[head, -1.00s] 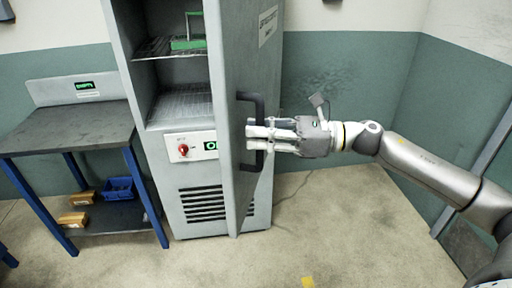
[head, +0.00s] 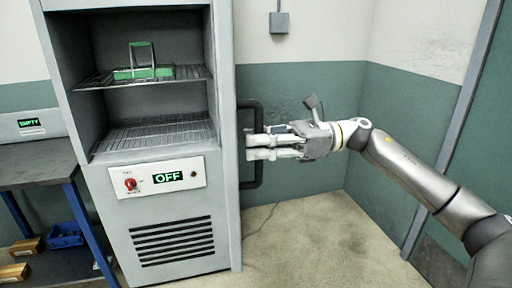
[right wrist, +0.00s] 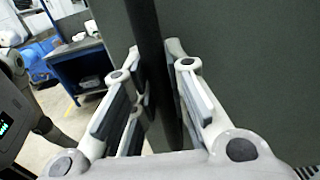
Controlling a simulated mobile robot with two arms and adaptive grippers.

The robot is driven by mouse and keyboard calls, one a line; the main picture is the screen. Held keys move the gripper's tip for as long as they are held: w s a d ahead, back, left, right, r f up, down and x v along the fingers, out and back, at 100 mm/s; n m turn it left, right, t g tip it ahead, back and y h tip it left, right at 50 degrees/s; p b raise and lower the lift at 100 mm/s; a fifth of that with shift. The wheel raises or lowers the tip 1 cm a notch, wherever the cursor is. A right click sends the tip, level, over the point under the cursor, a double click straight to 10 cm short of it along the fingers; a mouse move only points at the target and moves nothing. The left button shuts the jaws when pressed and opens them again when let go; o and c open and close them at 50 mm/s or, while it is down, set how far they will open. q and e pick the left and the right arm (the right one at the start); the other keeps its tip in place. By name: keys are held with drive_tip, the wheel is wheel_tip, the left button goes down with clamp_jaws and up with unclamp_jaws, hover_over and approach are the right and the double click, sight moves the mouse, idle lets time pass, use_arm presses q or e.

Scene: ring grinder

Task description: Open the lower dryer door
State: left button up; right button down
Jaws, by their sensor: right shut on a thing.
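The grey dryer (head: 180,218) stands at the left of the head view with its inside showing. Its door (head: 227,150) is swung open and seen nearly edge-on at the right side of the cabinet. A dark vertical handle (head: 258,180) sticks out from the door. My right gripper (head: 251,147) is shut on this handle, coming from the right. In the right wrist view the handle (right wrist: 152,60) runs as a dark bar between the fingers, beside a dark grey panel. My left gripper is not in view.
Inside the dryer, a green-handled holder (head: 143,72) sits on the upper wire rack, and the lower rack (head: 155,134) is bare. The front panel (head: 158,178) reads OFF. A blue-legged workbench (head: 35,160) stands at left.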

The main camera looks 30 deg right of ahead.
drive_tip(key=c, duration=1.4)
unclamp_jaws()
drive_tip(key=shift+d, duration=0.1)
drive_tip(key=v, duration=1.2)
drive_tip(key=shift+r, duration=0.1)
